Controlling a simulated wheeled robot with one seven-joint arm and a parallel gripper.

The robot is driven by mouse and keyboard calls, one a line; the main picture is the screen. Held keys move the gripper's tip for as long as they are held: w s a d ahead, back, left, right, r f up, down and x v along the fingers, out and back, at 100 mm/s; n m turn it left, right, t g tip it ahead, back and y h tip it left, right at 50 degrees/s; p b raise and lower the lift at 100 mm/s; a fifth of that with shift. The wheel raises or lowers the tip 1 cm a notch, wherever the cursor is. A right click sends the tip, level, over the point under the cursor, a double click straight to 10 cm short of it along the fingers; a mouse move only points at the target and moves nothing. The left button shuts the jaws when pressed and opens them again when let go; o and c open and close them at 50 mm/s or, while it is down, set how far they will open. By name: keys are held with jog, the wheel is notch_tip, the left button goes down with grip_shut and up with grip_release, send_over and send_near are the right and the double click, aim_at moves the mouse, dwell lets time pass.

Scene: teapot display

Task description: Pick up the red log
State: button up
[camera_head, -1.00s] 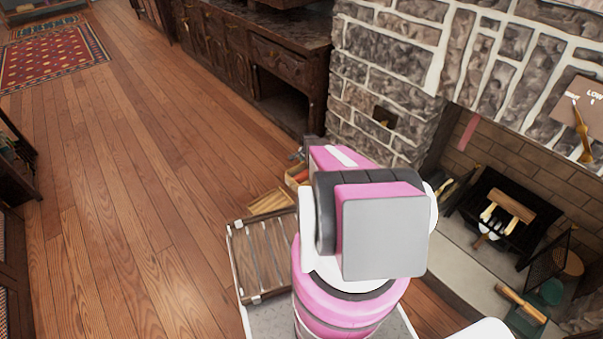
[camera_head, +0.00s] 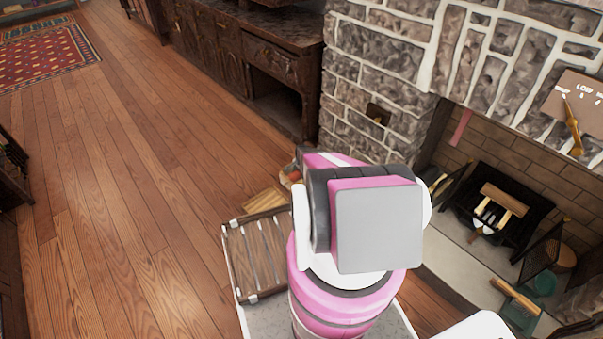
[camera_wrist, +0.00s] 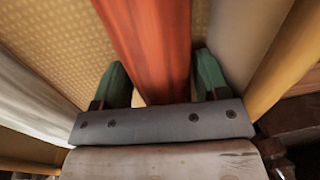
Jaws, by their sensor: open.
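The red log (camera_wrist: 150,40) runs from the top edge of the wrist view down to my gripper's palm. My gripper (camera_wrist: 161,62) is open, with one green finger on each side of the log. A gap shows beside the left finger; the right finger is close to the log, and I cannot tell whether it touches. The log's far end is out of view. In the head view my own arm hides the gripper and the log.
A yellow textured surface (camera_wrist: 60,30) and pale, yellow-edged pieces flank the log in the wrist view. In the head view, the stone fireplace wall (camera_head: 375,85) and dark cabinet (camera_head: 270,60) stand beyond my arm. The wooden floor (camera_head: 130,180) at left is clear.

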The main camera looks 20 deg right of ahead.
jog(key=c, duration=0.7)
jog(key=shift+c, duration=0.2)
